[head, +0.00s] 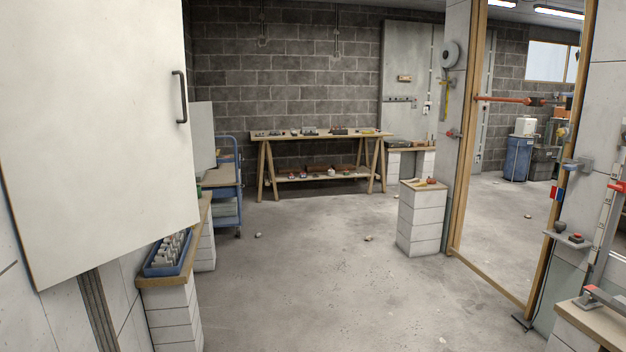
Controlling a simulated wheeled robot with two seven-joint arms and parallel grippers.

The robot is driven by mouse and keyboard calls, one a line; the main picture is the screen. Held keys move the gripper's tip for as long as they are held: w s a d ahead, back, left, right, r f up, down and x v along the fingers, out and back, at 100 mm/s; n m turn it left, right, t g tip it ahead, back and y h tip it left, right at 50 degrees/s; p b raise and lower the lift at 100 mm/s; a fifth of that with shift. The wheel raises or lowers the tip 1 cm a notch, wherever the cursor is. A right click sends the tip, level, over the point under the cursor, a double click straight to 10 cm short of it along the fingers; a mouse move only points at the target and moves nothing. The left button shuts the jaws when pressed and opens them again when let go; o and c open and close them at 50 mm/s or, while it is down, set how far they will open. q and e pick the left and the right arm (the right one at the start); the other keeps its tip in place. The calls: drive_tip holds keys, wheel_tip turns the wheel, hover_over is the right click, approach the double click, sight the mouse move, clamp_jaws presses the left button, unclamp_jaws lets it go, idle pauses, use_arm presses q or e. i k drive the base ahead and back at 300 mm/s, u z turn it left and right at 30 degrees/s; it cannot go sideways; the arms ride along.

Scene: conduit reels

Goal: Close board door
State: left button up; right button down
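A large pale grey board door (95,130) fills the left of the head view. It is a flat panel with a dark bar handle (180,97) near its right edge. Its bottom edge rises toward the right, so the right side is farther from me. Neither of my grippers is in view.
Below the door, a blue tray (168,256) of pale parts sits on a block-built ledge. A blue trolley (228,205) stands beyond. A block pedestal (421,218) and a wooden frame (462,130) are at right. A trestle bench (320,136) lines the back. The middle floor is mostly clear.

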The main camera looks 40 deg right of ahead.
sight(97, 162)
drive_tip(key=z, duration=0.15)
drive_tip(key=k, duration=0.45)
drive_tip(key=z, duration=1.05)
drive_tip(key=i, duration=1.55)
drive_tip(key=u, duration=0.75)
